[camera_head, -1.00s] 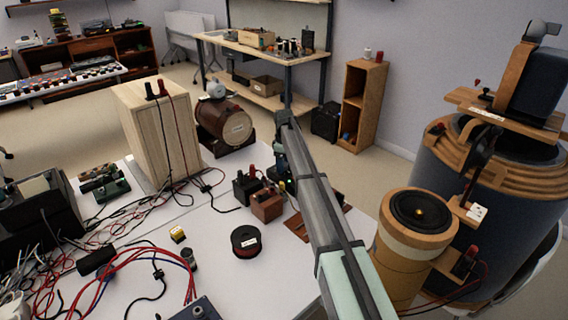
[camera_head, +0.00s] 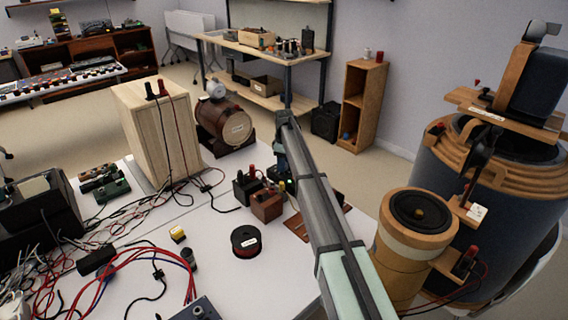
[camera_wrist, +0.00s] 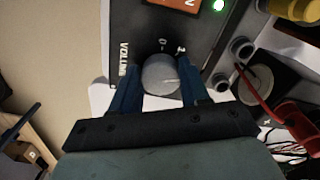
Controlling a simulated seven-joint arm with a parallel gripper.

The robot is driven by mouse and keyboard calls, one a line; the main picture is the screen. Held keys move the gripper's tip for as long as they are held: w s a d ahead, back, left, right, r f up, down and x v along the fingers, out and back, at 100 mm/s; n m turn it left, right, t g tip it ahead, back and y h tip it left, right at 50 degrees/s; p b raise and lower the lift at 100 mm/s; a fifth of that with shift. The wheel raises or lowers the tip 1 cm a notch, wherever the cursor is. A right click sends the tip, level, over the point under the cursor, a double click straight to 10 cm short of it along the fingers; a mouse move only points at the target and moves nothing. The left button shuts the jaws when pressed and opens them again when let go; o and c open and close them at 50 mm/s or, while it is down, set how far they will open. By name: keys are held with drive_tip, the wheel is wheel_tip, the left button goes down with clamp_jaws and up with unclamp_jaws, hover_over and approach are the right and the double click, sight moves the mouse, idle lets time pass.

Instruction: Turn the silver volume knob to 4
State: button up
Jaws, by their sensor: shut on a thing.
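The silver volume knob (camera_wrist: 158,72) is round and sits on a dark panel (camera_wrist: 127,22) in the wrist view, beside the white word VOLUME. A pale mark on the knob points to the right in the picture. My gripper (camera_wrist: 160,82) has one blue finger on each side of the knob and is shut on it. An orange-red display (camera_wrist: 186,4), partly cut off at the top edge, seems to show a 2. A green light (camera_wrist: 218,5) is lit beside it. In the head view my gripper (camera_head: 283,165) is over the small device, and my arm hides most of that device.
A brown box with terminals (camera_head: 266,207) and a black one (camera_head: 246,188) stand close left of my gripper. A wooden speaker box (camera_head: 150,130) stands behind. A cylindrical speaker (camera_head: 405,250) stands right of my arm. Cables crowd the left table; a black spool (camera_head: 245,240) lies in front.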

drive_tip(key=m, duration=0.3)
drive_tip(key=shift+m, duration=0.4)
drive_tip(key=m, duration=0.4)
drive_tip(key=shift+s+a, duration=0.1)
drive_tip(key=m, duration=0.4)
drive_tip(key=shift+a, duration=0.1)
drive_tip(key=shift+m, duration=1.8)
drive_tip(key=o, duration=1.1)
drive_tip(key=shift+c, duration=0.2)
